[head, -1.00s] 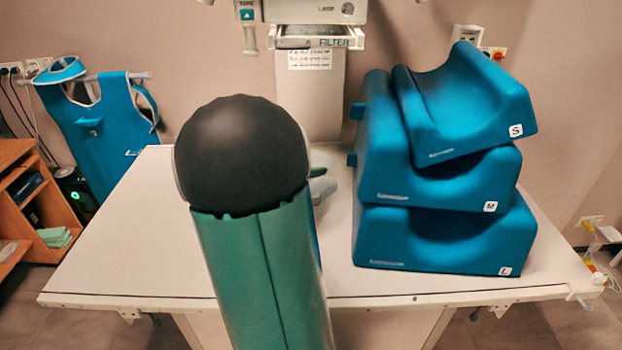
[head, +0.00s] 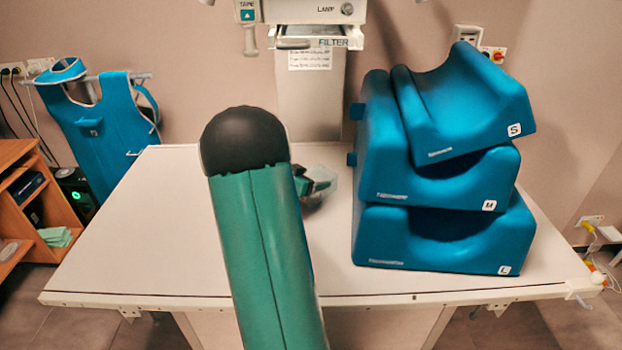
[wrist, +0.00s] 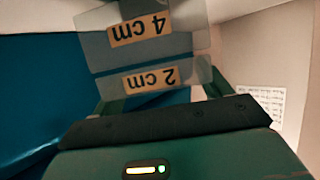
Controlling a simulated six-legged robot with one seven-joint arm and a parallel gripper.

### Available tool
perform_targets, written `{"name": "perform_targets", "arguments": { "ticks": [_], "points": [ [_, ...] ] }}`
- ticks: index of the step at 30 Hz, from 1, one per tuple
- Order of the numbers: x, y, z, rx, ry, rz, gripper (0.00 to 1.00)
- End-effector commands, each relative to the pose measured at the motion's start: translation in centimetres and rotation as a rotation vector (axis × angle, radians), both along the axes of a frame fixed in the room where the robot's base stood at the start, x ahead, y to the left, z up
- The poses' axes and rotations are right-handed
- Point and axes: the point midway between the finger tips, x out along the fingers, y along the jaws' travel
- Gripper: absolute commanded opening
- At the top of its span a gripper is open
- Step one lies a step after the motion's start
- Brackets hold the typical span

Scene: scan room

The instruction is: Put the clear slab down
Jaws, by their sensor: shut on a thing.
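The clear slab (wrist: 150,45) is see-through, with orange "4 cm" and "2 cm" labels that appear upside down in the wrist view. Its two labelled parts look like steps of one piece. My gripper (wrist: 157,88) is shut on it, with a finger at each side of the "2 cm" part. In the head view the slab (head: 322,188) shows as a pale clear shape right of my green arm, with my gripper (head: 308,184) at its left. It appears over the white table (head: 130,235). I cannot tell whether it touches the top.
A stack of blue positioning cushions (head: 435,235), marked S, M and L, stands on the table to the right of the slab. A column with a filter unit (head: 310,95) rises behind. The table's left part is clear. A blue apron (head: 95,120) hangs at the back left.

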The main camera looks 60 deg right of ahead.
Motion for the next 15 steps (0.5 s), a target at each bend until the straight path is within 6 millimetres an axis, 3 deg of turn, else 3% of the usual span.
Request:
{"name": "perform_targets", "arguments": {
  "ticks": [5,6,9,15],
  "points": [
    [0.0,0.0,-0.32,0.0,0.001,0.0,0.47],
    [-0.02,0.02,-0.34,0.001,0.001,0.0,0.83],
    [-0.01,0.02,-0.32,0.001,0.001,0.0,0.99],
    [-0.01,0.02,-0.31,0.001,0.001,0.0,0.99]
  ]
}}
